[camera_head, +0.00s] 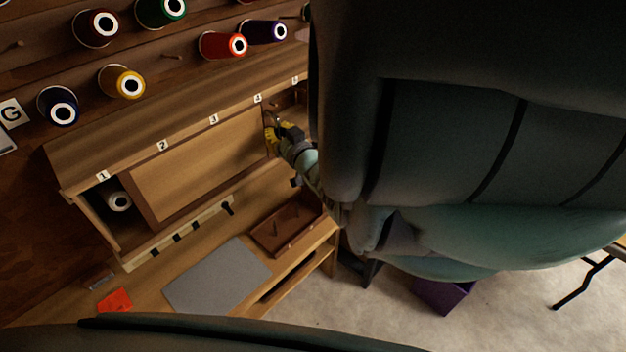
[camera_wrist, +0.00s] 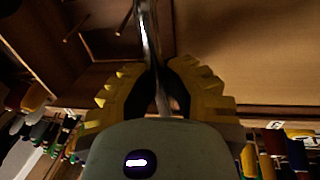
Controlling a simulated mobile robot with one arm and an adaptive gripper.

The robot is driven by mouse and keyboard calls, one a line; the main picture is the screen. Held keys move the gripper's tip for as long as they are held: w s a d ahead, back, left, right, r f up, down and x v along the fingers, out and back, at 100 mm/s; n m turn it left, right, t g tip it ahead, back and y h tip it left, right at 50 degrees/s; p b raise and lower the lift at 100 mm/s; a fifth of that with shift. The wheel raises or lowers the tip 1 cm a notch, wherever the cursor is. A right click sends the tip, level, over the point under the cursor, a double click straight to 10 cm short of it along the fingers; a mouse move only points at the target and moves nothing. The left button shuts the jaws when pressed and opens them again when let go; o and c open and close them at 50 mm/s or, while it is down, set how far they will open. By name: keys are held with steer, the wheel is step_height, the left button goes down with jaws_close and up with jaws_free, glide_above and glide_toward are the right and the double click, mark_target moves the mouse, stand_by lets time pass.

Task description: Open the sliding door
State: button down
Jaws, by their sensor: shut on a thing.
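The sliding door (camera_head: 200,165) is a plain wooden panel in the long wall cabinet, below the number labels. It covers the middle of the cabinet front, with an open gap at its left end and a dark opening at its right end. My gripper (camera_head: 271,131) is at the door's right edge. In the wrist view, my gripper (camera_wrist: 161,84) has its yellow ridged fingers shut on a shiny upright metal handle (camera_wrist: 148,35). The door panel (camera_wrist: 240,50) fills the upper right of that view. The handle is mostly hidden in the head view.
A white spool (camera_head: 118,201) stands in the left gap. Thread spools (camera_head: 121,81) hang above. My arm blocks the right side.

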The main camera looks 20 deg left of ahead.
steer(key=w+d+b, duration=0.2)
steer(key=w+d, duration=0.1)
steer(key=w, duration=0.2)
steer(key=shift+w+b, duration=0.15)
steer(key=shift+b, duration=0.15)
steer(key=c, duration=1)
jaws_free()
